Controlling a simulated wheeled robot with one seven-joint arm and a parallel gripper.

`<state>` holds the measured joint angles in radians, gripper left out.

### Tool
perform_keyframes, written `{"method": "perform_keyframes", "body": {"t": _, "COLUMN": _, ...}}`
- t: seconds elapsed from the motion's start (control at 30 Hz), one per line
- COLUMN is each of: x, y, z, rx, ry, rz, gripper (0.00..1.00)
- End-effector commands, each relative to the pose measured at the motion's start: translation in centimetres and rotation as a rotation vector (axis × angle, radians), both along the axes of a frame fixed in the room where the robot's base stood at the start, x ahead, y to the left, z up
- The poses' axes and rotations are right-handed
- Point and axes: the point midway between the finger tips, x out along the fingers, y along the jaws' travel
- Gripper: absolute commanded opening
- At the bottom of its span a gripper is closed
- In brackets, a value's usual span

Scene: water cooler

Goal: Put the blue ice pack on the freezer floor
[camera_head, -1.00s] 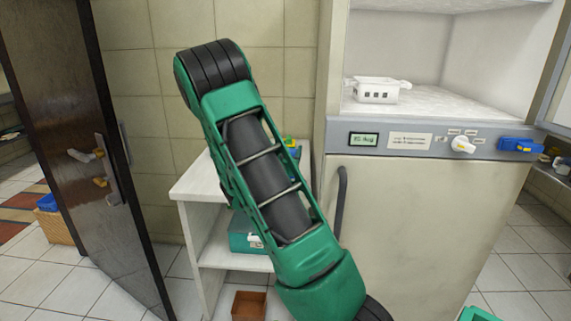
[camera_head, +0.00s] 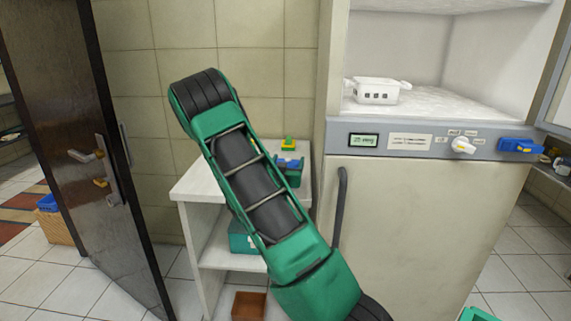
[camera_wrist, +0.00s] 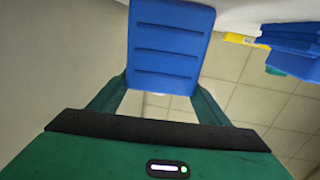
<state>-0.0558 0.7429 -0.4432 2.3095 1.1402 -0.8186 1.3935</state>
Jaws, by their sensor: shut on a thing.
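The blue ice pack (camera_wrist: 170,48) is a ribbed slab between the fingers of my gripper (camera_wrist: 155,98) in the wrist view, and the gripper is shut on it. The pack extends away from the fingers to the top edge of that view. My gripper is not visible in the head view, where my green arm crosses the middle. The freezer floor (camera_head: 440,108) is the pale, frosty base of the open upper compartment at the right. I cannot tell how far the pack is from it.
A white container (camera_head: 376,91) stands on the freezer floor at the left. A closed lower door with a dark handle (camera_head: 340,210) is below. A white shelf unit (camera_head: 196,187) holds a green bin (camera_head: 290,174). In the wrist view, another blue object (camera_wrist: 292,45) shows at upper right.

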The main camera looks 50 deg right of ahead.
Motion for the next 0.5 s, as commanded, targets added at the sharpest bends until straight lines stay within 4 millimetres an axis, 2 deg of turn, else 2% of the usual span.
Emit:
{"method": "perform_keyframes", "body": {"t": 0.03, "x": 0.01, "y": 0.0, "z": -0.16, "rx": -0.001, "ry": 0.002, "rz": 0.0, "gripper": 0.2}}
{"method": "perform_keyframes", "body": {"t": 0.07, "x": 0.01, "y": -0.01, "z": -0.14, "rx": -0.001, "ry": 0.002, "rz": 0.0, "gripper": 0.77}}
{"method": "perform_keyframes", "body": {"t": 0.1, "x": 0.01, "y": -0.01, "z": -0.13, "rx": -0.001, "ry": 0.001, "rz": 0.0, "gripper": 0.87}}
{"method": "perform_keyframes", "body": {"t": 0.5, "x": -0.16, "y": 0.16, "z": -0.34, "rx": 0.0, "ry": 0.002, "rz": 0.0, "gripper": 0.89}}
